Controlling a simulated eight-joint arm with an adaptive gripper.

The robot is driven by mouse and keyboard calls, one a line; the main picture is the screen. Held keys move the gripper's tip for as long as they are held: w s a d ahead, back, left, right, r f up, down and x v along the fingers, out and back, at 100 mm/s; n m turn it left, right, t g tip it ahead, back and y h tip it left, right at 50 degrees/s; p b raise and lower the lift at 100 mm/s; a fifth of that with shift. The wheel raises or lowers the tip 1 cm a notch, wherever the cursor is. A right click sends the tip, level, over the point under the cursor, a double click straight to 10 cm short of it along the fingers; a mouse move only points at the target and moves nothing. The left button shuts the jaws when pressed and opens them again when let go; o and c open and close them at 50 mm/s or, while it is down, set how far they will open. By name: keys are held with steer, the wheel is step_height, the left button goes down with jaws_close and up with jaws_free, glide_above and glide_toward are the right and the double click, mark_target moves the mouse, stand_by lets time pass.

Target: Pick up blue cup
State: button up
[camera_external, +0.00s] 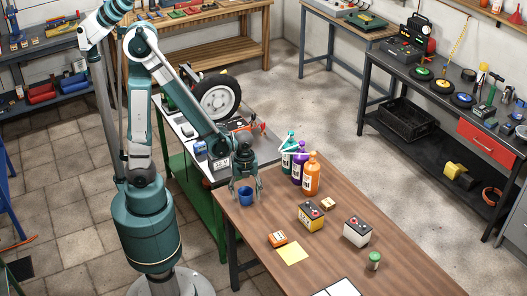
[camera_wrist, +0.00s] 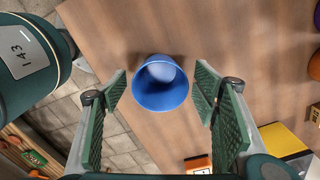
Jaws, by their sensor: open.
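The blue cup (camera_external: 246,196) stands upright near the far left corner of the wooden table (camera_external: 350,275). In the wrist view the blue cup (camera_wrist: 160,84) shows its open mouth, and it looks empty. My gripper (camera_external: 246,188) is open just above and around the cup in the outside view. In the wrist view my gripper (camera_wrist: 163,85) has its two green padded fingers on the left and right of the cup, with a gap on each side. I cannot tell exactly how far down the fingers reach.
Orange (camera_external: 311,175), purple (camera_external: 297,172) and teal (camera_external: 287,160) bottles stand right of the cup. Two batteries (camera_external: 311,216) (camera_external: 357,231), an orange meter (camera_external: 278,239), a yellow note (camera_external: 292,254) and a small green-topped jar (camera_external: 374,261) lie nearer. The tabletop around the cup is clear.

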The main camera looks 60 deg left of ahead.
stand_by(0.3)
steer(key=c, duration=0.9)
steer(key=shift+r, duration=0.2)
step_height(320, 180, up, 10)
steer(key=p, duration=0.2)
steer(key=shift+f+p, duration=0.2)
steer(key=shift+p, duration=0.1)
stand_by(0.5)
